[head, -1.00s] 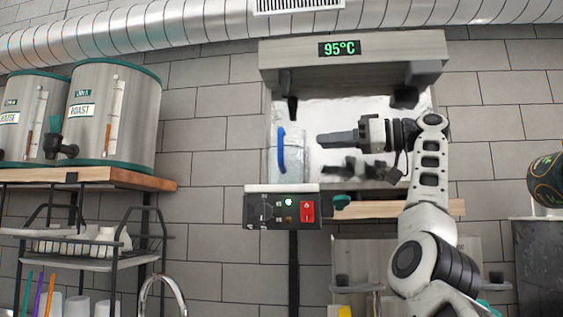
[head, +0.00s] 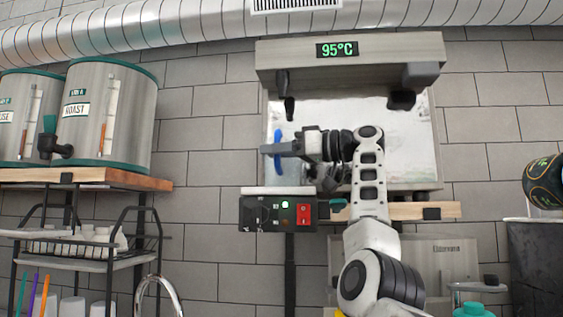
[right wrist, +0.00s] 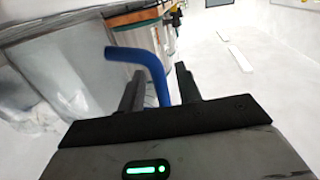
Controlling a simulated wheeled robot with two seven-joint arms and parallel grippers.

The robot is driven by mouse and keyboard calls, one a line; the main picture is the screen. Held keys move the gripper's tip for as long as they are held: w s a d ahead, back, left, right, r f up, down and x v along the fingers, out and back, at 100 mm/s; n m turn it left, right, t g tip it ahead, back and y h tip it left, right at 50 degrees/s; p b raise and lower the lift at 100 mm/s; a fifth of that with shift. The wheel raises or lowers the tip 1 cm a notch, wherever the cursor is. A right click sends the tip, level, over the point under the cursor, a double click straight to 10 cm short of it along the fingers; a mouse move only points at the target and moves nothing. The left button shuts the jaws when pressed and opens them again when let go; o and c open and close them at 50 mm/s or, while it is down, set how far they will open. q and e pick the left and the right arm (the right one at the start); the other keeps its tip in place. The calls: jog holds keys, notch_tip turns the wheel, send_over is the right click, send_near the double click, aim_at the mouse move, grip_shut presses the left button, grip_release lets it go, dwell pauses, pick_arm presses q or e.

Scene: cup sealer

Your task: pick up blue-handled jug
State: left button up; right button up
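The blue-handled jug stands in the bay of the machine showing 95°C. In the head view its blue handle (head: 278,137) shows above and below my right gripper (head: 268,150), which covers most of the clear body. My right gripper reaches in from the right and points left at the handle. In the right wrist view, the blue handle (right wrist: 150,68) lies between the two dark fingers (right wrist: 158,88), which stand apart on either side of it. I see gaps beside the handle, so the gripper is open. My left gripper is not in view.
The machine's top housing (head: 350,62) hangs above the gripper. A control box (head: 278,212) with a red switch sits below, beside a wooden shelf (head: 400,211). Two metal urns (head: 110,120) and a rack (head: 85,240) stand at the left.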

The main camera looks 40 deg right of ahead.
grip_shut()
dwell(1.3)
jog(key=shift+r, duration=0.1)
